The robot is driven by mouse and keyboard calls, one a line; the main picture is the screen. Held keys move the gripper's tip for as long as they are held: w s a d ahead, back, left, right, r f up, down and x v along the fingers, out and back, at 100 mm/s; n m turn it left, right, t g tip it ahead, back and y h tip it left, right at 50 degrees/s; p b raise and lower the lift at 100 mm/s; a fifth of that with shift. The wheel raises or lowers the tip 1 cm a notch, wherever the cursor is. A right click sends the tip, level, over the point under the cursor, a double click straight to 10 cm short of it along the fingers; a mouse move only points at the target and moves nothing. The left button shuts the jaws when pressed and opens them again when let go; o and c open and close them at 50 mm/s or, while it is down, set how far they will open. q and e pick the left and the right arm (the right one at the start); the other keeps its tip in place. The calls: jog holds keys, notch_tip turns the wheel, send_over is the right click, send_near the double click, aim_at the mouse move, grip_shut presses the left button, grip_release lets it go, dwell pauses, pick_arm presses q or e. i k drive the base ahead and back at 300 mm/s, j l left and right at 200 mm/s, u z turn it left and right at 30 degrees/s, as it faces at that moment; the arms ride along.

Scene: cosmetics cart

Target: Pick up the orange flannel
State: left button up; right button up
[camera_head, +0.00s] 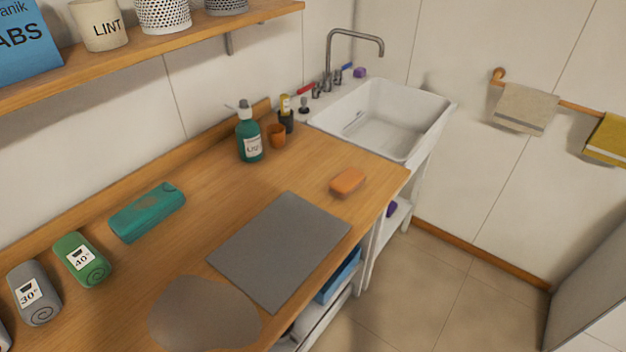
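A small orange block with rounded edges (347,183) lies flat on the wooden counter (215,185), near its right end, and is the only orange cloth-like thing in view. I cannot tell for sure whether it is a folded flannel or a sponge. It lies apart from the grey rectangular mat (280,250), just beyond the mat's upper right corner. Nothing covers it. Neither of my grippers is in view.
A green bottle (249,138) and an orange-brown cup (277,136) stand at the back. A white sink (386,118) adjoins the right end. Rolled green (82,260) and grey (34,293) cloths and a teal case (147,212) lie left. Counter around the orange block is clear.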

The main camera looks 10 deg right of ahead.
aim_at(350, 179)
jog(key=i+l+u, duration=0.15)
jog(key=l+u, duration=0.45)
jog(key=l, duration=0.25)
jog(key=i+l+u, duration=0.1)
jog(key=l+u, duration=0.2)
jog(key=l, duration=0.2)
